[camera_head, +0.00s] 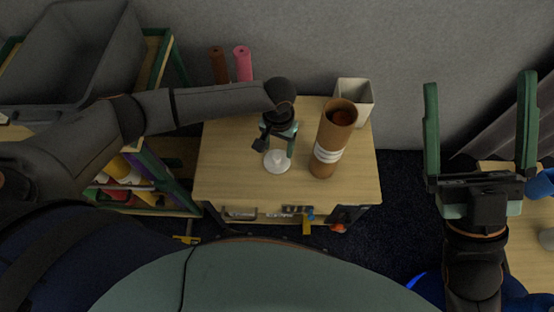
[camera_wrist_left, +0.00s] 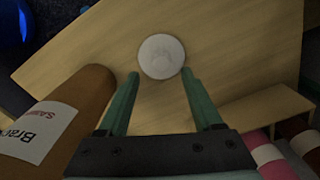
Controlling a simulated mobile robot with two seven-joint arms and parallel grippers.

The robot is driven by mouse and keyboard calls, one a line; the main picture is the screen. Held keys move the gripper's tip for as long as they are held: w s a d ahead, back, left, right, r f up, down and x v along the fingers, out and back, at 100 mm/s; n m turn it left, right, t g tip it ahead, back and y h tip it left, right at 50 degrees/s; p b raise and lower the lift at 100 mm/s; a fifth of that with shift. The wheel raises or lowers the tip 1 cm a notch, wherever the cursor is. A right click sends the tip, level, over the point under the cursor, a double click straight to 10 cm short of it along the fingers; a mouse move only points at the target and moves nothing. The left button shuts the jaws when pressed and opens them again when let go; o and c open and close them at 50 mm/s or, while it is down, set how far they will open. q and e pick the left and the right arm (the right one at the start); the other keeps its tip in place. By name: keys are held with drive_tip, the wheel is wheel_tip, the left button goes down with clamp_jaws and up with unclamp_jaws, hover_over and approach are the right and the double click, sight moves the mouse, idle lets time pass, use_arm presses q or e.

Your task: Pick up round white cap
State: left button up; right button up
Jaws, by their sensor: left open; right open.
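The round white cap (camera_head: 277,161) sits on the wooden table, right below my left gripper in the head view. In the left wrist view the cap (camera_wrist_left: 161,56) shows as a white disc just past and between the fingertips. My left gripper (camera_head: 278,148) points down at it, with its fingers apart; it also shows in the left wrist view (camera_wrist_left: 160,74). I cannot tell whether the fingers touch the cap. My right gripper (camera_head: 482,92) is open and empty, far to the right, away from the table.
A brown cardboard tube with a white label (camera_head: 332,140) stands close to the right of the cap. A white bin (camera_head: 356,98) is at the table's back right. A grey crate (camera_head: 70,55) is on a shelf at left. The table's front right is clear.

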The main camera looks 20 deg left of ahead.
sight(277, 156)
use_arm(q)
drive_tip(key=shift+a+f, duration=0.1)
drive_tip(key=shift+f, duration=0.5)
wheel_tip(277, 156, down, 3)
drive_tip(key=shift+f+b, duration=0.1)
drive_tip(key=shift+b, duration=0.95)
use_arm(e)
drive_tip(key=shift+s+a+f+n+y, duration=0.15)
drive_tip(key=shift+s+f+n+y, duration=0.15)
drive_tip(key=shift+s+f+y, duration=0.35)
use_arm(q)
drive_tip(key=shift+s, duration=0.1)
use_arm(e)
drive_tip(key=shift+w+r, duration=0.1)
drive_tip(key=shift+w, duration=0.05)
use_arm(q)
clamp_jaws()
